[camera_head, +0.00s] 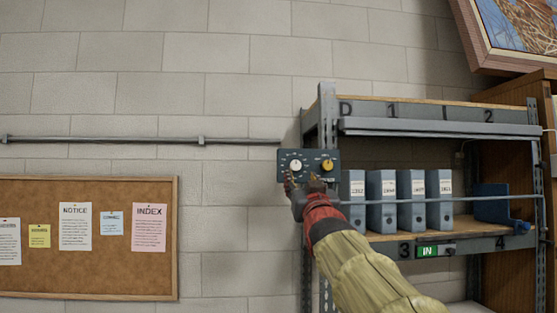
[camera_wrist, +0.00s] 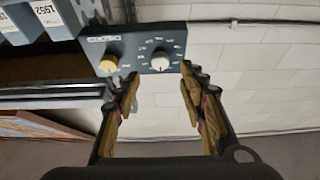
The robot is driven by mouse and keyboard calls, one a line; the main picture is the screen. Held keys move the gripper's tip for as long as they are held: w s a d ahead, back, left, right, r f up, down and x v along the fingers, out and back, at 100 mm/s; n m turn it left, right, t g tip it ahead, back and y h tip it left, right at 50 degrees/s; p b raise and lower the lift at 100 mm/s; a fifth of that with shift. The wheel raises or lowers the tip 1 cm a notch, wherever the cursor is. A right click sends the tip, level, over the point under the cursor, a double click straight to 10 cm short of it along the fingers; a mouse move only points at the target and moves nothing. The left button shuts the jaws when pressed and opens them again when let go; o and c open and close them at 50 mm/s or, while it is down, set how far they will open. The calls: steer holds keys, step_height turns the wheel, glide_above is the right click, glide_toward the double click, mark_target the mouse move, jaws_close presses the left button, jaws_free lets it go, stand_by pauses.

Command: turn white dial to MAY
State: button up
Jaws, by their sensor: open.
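The white dial (camera_head: 296,165) sits on the left half of a dark control panel (camera_head: 311,156) fixed at the shelf's left post. In the wrist view, which looks turned over, the white dial (camera_wrist: 160,62) lies between and just beyond my fingertips, with small labels around it too blurred to read. A yellow dial (camera_head: 327,166) is on the panel's right half; it also shows in the wrist view (camera_wrist: 108,63). My gripper (camera_head: 302,179) is open and empty just below the white dial. In the wrist view my gripper (camera_wrist: 159,75) has a finger on each side, apart from the dial.
Grey binders (camera_head: 382,199) stand on the metal shelf (camera_head: 425,128) right of the panel. A thin rail (camera_head: 370,202) crosses in front of them. A conduit (camera_head: 150,140) runs along the wall. A cork board (camera_head: 90,275) hangs at left. The wall between board and shelf is bare.

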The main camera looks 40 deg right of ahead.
mark_target(296, 167)
steer(key=p+x, duration=0.2)
steer(key=x, duration=0.5)
steer(key=shift+w+d+r, duration=0.1)
steer(key=shift+w+d, duration=0.1)
steer(key=shift+w, duration=0.1)
steer(key=shift+c, duration=1.4)
steer(key=c, duration=0.8)
jaws_close()
